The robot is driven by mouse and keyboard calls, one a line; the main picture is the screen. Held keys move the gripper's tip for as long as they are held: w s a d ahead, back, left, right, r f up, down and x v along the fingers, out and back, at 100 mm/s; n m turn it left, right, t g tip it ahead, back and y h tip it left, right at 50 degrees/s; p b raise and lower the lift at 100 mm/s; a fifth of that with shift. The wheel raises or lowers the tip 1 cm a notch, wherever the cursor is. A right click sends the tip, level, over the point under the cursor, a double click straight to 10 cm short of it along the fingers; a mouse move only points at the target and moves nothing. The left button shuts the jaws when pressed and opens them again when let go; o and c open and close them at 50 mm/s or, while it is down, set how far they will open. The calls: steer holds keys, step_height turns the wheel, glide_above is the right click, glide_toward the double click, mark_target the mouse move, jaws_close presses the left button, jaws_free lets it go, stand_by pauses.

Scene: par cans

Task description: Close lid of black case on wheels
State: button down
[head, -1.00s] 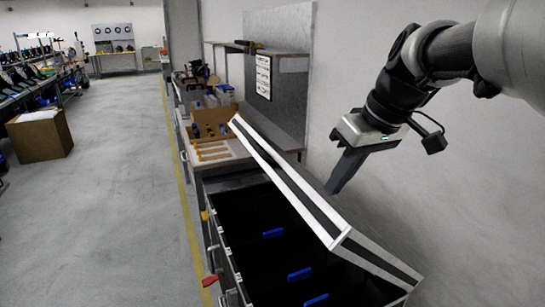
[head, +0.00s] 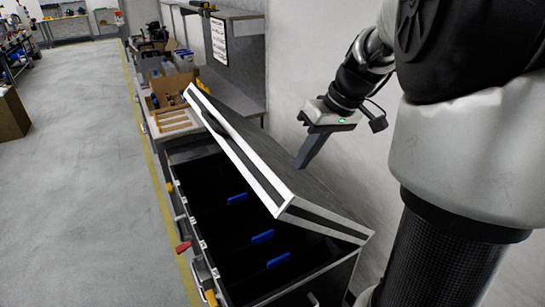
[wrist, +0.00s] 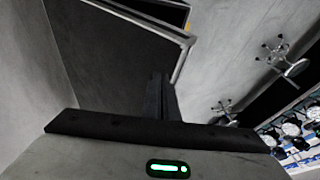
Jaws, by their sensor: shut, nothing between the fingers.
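The black case (head: 205,220) stands open at the lower middle of the head view, with black compartments and blue tabs inside. Its wheels are not in view. Its lid (head: 282,178), dark with pale metal edging, is tilted part way over the case. In the wrist view the lid (wrist: 115,52) shows as a dark panel with a metal edge. My gripper (head: 301,163) is shut and empty. It points down at the outer, wall-side face of the lid, very close to it; I cannot tell whether it touches. The fingers also show in the wrist view (wrist: 160,85).
A workbench (head: 172,122) with a cardboard box (head: 172,88) stands just beyond the case. A grey wall (head: 300,60) rises behind my arm. The floor on the left (head: 75,190) is open, with a yellow line along the case side. Stools (wrist: 285,65) show in the wrist view.

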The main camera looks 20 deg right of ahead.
mark_target(285, 184)
steer(key=shift+s+a+f, duration=0.15)
steer(key=shift+a+f, duration=0.55)
steer(key=shift+f, duration=0.05)
steer(key=shift+s+a+f, duration=0.1)
steer(key=shift+a+f, duration=0.55)
steer(key=shift+f, duration=0.1)
steer(key=shift+f, duration=0.1)
